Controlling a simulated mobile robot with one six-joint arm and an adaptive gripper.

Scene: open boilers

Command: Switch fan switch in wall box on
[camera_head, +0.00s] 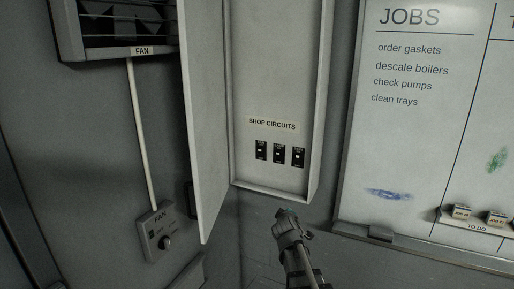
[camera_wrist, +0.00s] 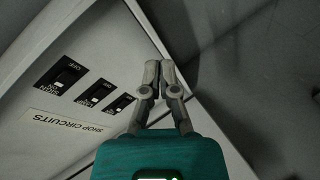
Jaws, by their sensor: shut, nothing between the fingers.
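The wall box (camera_head: 274,60) is open, its door (camera_head: 205,110) swung out to the left. Inside, under a "SHOP CIRCUITS" label (camera_head: 272,125), are three black switches in a row: left (camera_head: 261,150), middle (camera_head: 279,152) and right (camera_head: 298,156). My gripper (camera_head: 288,218) is just below the box's lower edge. In the wrist view the closed fingers (camera_wrist: 160,72) are beside the switch row (camera_wrist: 95,92), apart from it, with nothing between them.
A "FAN" control box with a knob (camera_head: 158,232) is on the left wall, joined by a conduit to a louvred fan (camera_head: 120,20). A whiteboard (camera_head: 420,130) with a ledge hangs to the right. The open door stands left of the switches.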

